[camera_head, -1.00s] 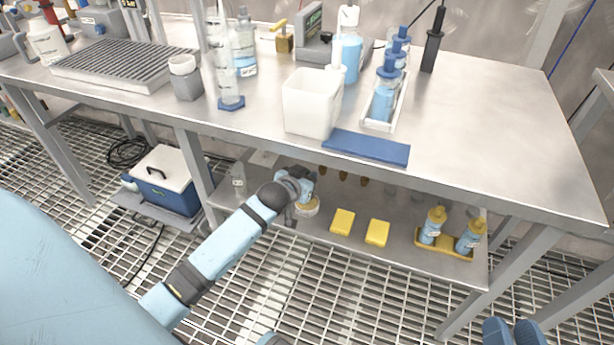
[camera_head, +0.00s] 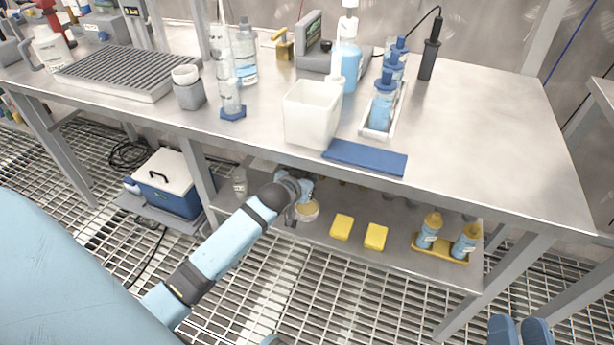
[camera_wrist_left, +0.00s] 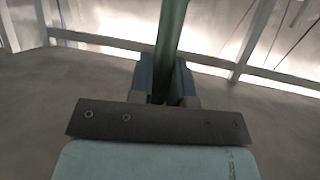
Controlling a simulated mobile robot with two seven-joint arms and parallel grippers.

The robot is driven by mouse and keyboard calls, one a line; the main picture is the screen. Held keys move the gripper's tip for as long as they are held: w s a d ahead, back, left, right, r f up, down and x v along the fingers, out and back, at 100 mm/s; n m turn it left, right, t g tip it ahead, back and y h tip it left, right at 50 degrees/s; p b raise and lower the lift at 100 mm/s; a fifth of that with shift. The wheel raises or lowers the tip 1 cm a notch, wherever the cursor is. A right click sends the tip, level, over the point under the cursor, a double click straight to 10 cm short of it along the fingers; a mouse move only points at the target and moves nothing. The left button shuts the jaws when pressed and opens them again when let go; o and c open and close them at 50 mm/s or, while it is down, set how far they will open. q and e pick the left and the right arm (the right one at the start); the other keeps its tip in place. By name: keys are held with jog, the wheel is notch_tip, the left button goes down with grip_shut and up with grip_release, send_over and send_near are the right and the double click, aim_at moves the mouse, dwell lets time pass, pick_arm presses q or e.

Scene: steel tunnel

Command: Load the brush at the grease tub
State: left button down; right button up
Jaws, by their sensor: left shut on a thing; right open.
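My left gripper (camera_head: 303,191) is under the front edge of the workbench, above the lower shelf. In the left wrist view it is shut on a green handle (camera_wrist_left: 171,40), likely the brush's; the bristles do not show. A small round tub with pale yellow contents (camera_head: 308,210), apparently the grease tub, is right beside and below this gripper, partly hidden by it. I cannot tell whether the brush touches the grease. My right gripper (camera_head: 520,330) is at the bottom right, with two blue fingers apart and nothing seen between them.
The workbench (camera_head: 480,130) overhangs the lower shelf (camera_head: 300,232). Yellow blocks (camera_head: 342,227) and a yellow tray with two bottles (camera_head: 440,248) lie right of the tub. A white bin (camera_head: 311,113) and blue mat (camera_head: 365,157) stand above. A blue cooler (camera_head: 168,182) is left.

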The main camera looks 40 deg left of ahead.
pick_arm(q)
notch_tip(320, 180, up, 3)
jog(key=p, duration=0.2)
jog(key=shift+f+p, duration=0.1)
jog(key=shift+p, duration=0.2)
jog(key=shift+r+p, duration=0.6)
jog(key=shift+p, duration=0.1)
jog(key=shift+r+p, duration=0.3)
jog(key=shift+p, duration=0.15)
pick_arm(e)
jog(key=d+f+g+h, duration=0.1)
jog(key=f+h, duration=0.1)
jog(key=f, duration=0.1)
jog(key=d+f+g+h, duration=0.1)
jog(key=f, duration=0.1)
jog(key=shift+s+d+g, duration=0.15)
jog(key=shift+d+g, duration=0.15)
jog(key=shift+r, duration=0.4)
pick_arm(q)
jog(key=shift+s, duration=0.1)
